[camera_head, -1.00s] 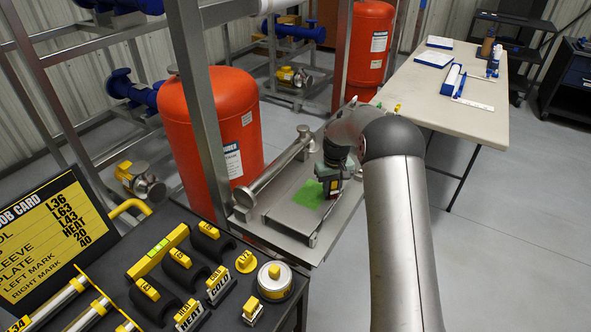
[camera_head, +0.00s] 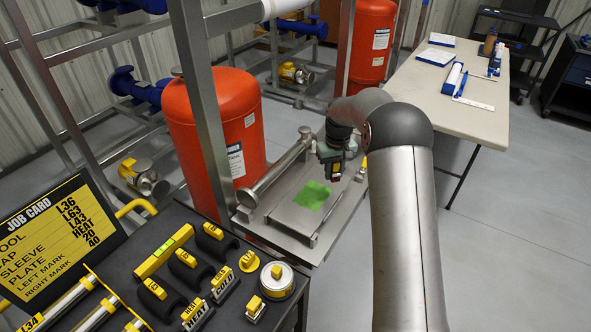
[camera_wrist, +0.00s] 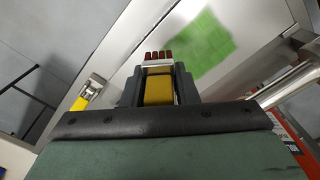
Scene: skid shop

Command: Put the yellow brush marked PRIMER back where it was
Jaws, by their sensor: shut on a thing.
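My gripper (camera_head: 333,172) is above the steel bench, and the jaws are shut on the yellow brush (camera_wrist: 158,90). In the wrist view the brush's yellow body is between the fingers, with a pale band and dark red tips beyond it. Its PRIMER marking cannot be read here. In the head view the brush is mostly hidden by the gripper. A green patch (camera_head: 312,195) lies on the steel plate below, and also shows in the wrist view (camera_wrist: 200,42). A round tin with a yellow top (camera_head: 277,282) stands on the dark tool cart at lower left.
The dark cart (camera_head: 150,225) holds yellow-labelled sleeves, HEAT and COLD blocks and a yellow level (camera_head: 164,252). A job card (camera_head: 58,235) stands at its left. A red tank (camera_head: 212,130) and steel frame post (camera_head: 198,100) rise behind. A pale table (camera_head: 450,100) is at right.

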